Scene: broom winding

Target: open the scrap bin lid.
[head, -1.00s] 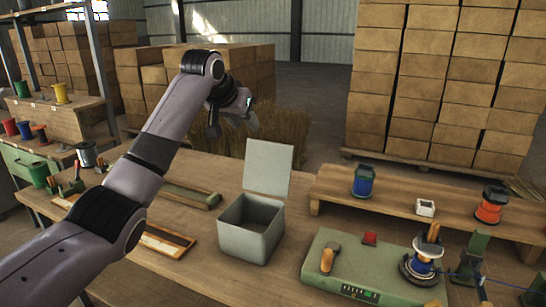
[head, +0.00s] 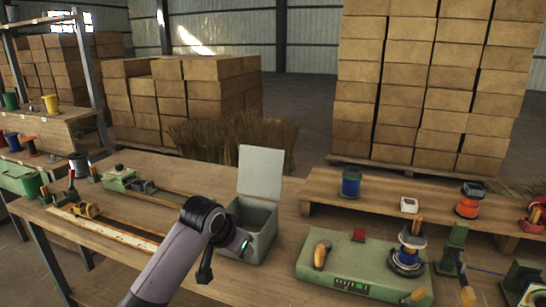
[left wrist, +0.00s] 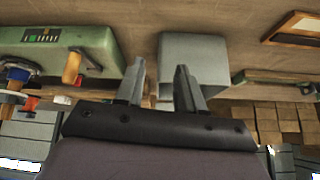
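The scrap bin (head: 262,222) is a grey-green square box on the workbench. Its lid (head: 260,172) stands upright at the bin's back edge, so the bin is open. My left gripper (head: 207,266) is at the bin's front left corner in the head view, partly hidden by its own wrist. I cannot tell whether it touches the bin. In the left wrist view my left gripper (left wrist: 160,70) has its two fingers apart with nothing between them, and the bin (left wrist: 195,62) shows beyond them. My right gripper is in neither view.
A green console (head: 340,262) with an orange-handled tool stands right of the bin. A raised wooden shelf (head: 330,190) holds spools behind it. A long wooden tray (head: 115,230) and a green fixture (head: 125,180) lie to the left. Bare bench lies between them and the bin.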

